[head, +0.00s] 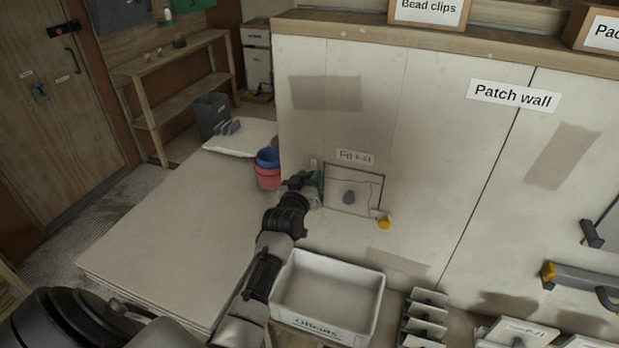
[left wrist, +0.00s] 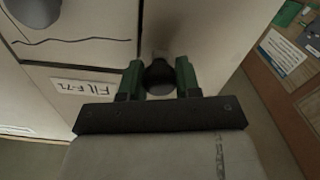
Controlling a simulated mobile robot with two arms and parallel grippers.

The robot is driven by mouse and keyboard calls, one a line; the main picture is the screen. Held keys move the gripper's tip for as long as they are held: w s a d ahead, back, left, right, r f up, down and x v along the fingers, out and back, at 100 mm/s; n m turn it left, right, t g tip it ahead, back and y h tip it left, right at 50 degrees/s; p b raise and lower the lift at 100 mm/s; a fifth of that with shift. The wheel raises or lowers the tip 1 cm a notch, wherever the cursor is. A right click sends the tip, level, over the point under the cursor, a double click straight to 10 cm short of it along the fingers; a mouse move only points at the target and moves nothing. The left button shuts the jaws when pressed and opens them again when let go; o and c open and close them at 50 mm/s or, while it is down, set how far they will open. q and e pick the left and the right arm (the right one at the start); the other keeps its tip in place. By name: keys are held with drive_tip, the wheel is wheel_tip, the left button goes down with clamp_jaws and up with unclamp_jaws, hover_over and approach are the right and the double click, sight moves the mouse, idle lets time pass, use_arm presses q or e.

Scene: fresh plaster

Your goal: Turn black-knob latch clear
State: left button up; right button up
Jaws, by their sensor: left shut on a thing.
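My left gripper (head: 312,188) is at the left edge of a small square panel (head: 365,190) on the patch wall. In the left wrist view its green fingers (left wrist: 158,80) are shut on the black knob (left wrist: 158,74), one on each side. The gripper hides the black knob in the head view. A label (head: 355,157) is above the panel. My right gripper is out of view.
A white offcuts bin (head: 327,297) stands below the panel, close to my left arm. Blue and red buckets (head: 267,170) stand just left of the gripper. Flat boards (head: 170,235) lie at left.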

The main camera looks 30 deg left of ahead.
use_arm(q)
drive_tip(key=shift+f, duration=0.1)
idle(0.4)
drive_tip(key=o, duration=0.9)
drive_tip(key=shift+o, duration=0.2)
drive_tip(key=b+v, duration=0.2)
drive_tip(key=v, duration=0.8)
drive_tip(key=shift+s, duration=0.4)
